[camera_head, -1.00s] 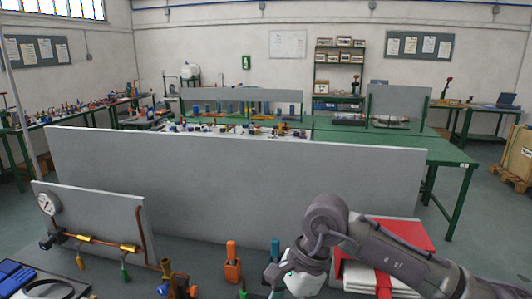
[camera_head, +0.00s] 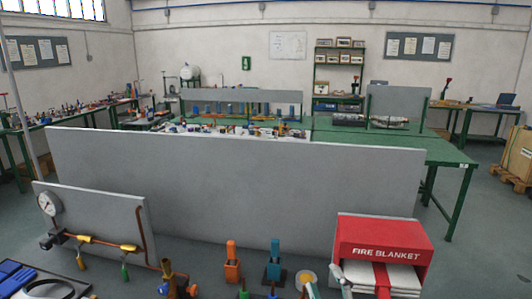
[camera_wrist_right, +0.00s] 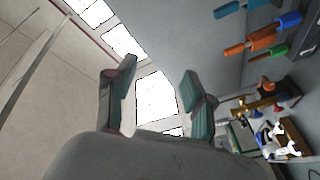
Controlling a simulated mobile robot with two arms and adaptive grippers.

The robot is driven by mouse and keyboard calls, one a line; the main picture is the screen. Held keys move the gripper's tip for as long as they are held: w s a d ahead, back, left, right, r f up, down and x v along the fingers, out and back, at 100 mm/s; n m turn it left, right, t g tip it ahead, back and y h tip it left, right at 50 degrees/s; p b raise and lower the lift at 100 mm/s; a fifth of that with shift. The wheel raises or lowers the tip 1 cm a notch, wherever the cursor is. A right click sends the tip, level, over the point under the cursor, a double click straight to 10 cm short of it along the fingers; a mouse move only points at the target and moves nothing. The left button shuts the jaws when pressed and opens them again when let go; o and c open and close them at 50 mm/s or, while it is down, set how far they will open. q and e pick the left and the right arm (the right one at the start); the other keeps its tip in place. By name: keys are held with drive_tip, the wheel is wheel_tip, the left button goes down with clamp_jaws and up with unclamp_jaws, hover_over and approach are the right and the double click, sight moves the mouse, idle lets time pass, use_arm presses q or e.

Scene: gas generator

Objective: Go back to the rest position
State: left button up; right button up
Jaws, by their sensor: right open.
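My right gripper (camera_wrist_right: 158,82) is open, its two teal-padded fingers spread with nothing between them in the right wrist view. Behind it that view shows windows and wall. In the head view only a small part of my right gripper (camera_head: 326,284) shows at the bottom edge, just left of the red fire blanket box (camera_head: 384,238). My left gripper is not in view.
A grey panel (camera_head: 230,185) stands behind the bench. A gauge board (camera_head: 95,215) with brass valves is at left. An orange-handled tool (camera_head: 232,262) and a blue-handled one (camera_head: 274,262) stand front centre; similar handles (camera_wrist_right: 262,37) show in the wrist view.

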drive_tip(key=s+d+f+m+g+h, duration=0.25)
drive_tip(key=s+f+g, duration=0.2)
drive_tip(key=f, duration=0.35)
drive_tip(key=s+d+f+m+g+h, duration=0.1)
drive_tip(key=s+d+f+m+g, duration=0.3)
drive_tip(key=f, duration=0.3)
drive_tip(key=s+d+f+m+g, duration=0.1)
drive_tip(key=s+f+g, duration=0.25)
drive_tip(key=s, duration=0.55)
drive_tip(key=s+d+f+m+g, duration=0.1)
drive_tip(key=s+f+m+g, duration=0.15)
drive_tip(key=s+f, duration=0.4)
wheel_tip(320, 180, down, 30)
drive_tip(key=s+n+g+b, duration=0.1)
drive_tip(key=s+g+b, duration=0.15)
drive_tip(key=b, duration=0.35)
drive_tip(key=s+d+f+b, duration=0.1)
drive_tip(key=s+f+b, duration=0.1)
drive_tip(key=s+f, duration=0.6)
drive_tip(key=s+d+f+b, duration=0.2)
drive_tip(key=s+f, duration=0.6)
drive_tip(key=f, duration=0.5)
drive_tip(key=shift+s, duration=0.35)
